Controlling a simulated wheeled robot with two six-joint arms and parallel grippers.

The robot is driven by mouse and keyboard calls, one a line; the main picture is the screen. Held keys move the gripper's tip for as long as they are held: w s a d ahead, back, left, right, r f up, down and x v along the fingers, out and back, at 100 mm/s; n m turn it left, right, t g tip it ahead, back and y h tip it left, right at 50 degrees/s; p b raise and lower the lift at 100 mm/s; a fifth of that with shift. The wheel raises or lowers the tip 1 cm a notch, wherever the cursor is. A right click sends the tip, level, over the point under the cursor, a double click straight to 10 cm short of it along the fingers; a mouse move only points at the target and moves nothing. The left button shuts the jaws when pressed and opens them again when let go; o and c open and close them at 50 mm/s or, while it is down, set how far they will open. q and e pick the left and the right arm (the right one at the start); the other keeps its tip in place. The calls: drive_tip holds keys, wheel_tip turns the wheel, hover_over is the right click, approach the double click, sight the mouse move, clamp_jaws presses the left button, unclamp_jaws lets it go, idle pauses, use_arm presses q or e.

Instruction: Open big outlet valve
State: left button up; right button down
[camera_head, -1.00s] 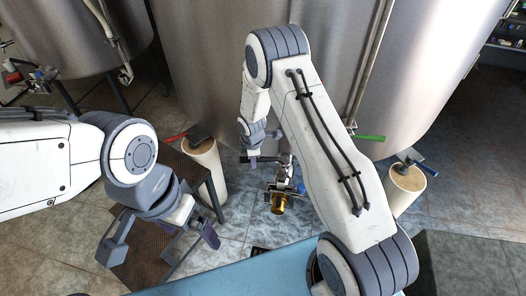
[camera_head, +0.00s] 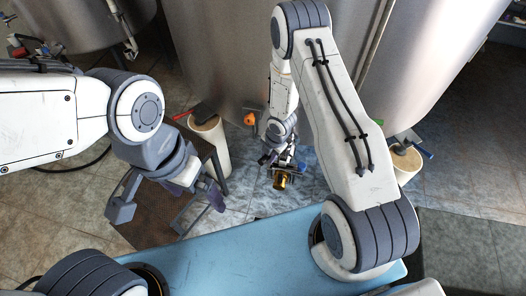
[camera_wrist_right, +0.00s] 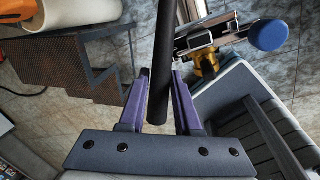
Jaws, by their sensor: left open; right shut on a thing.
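The big outlet valve (camera_head: 281,181) sits low in front of the large steel tank, with a brass-coloured outlet; its metal body (camera_wrist_right: 196,42) also shows in the right wrist view. My right gripper (camera_head: 272,156) is at the valve, small and partly hidden by its own wrist in the head view. In the right wrist view its purple fingers (camera_wrist_right: 158,90) are shut on a long black handle (camera_wrist_right: 161,70), which runs between them beside the valve body. My left gripper (camera_head: 168,202) is open and empty, well to the left of the valve.
The large tank (camera_head: 225,60) fills the back. A pale cylindrical leg (camera_head: 212,148) stands left of the valve and another (camera_head: 405,165) right of it. A brown perforated step (camera_head: 150,215) is under my left gripper. An orange part (camera_head: 250,119) is behind the valve.

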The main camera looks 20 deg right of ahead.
drive_tip(key=shift+s+d+n+b, duration=0.35)
drive_tip(key=shift+s+d+n, duration=0.65)
drive_tip(key=shift+n, duration=0.3)
drive_tip(key=c, duration=0.6)
unclamp_jaws()
wheel_tip(320, 180, up, 10)
drive_tip(key=s+d+p, duration=0.1)
drive_tip(key=p, duration=0.3)
drive_tip(key=shift+s+d+r, duration=0.15)
drive_tip(key=shift+s, duration=0.05)
